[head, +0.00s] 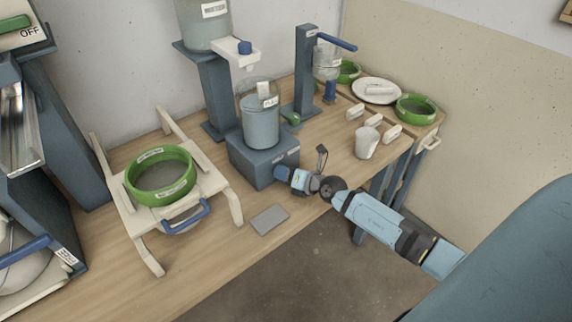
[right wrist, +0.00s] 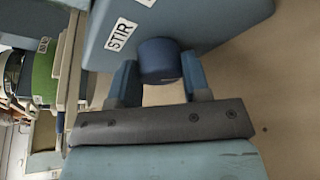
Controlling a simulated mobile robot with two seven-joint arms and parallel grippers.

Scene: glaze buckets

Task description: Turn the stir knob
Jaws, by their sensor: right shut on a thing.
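The stir knob (right wrist: 159,60) is a dark blue round knob on the front of a blue-grey box (head: 255,158). In the right wrist view the box carries a white label (right wrist: 121,34) reading STIR beside the knob. My right gripper (right wrist: 160,80) has one finger on each side of the knob and is shut on it. In the head view my right gripper (head: 288,176) is at the front of the box and largely hides the knob. A clear container with blue-grey contents (head: 261,125) stands on the box. My left gripper is not in view.
A green-ringed sieve (head: 161,196) sits on a cream stand (head: 223,178) at left. A grey flat pad (head: 269,220) lies on the table before the box. A white cup (head: 367,143) and several small labelled blocks stand to the right. A dispenser tank (head: 203,22) rises behind.

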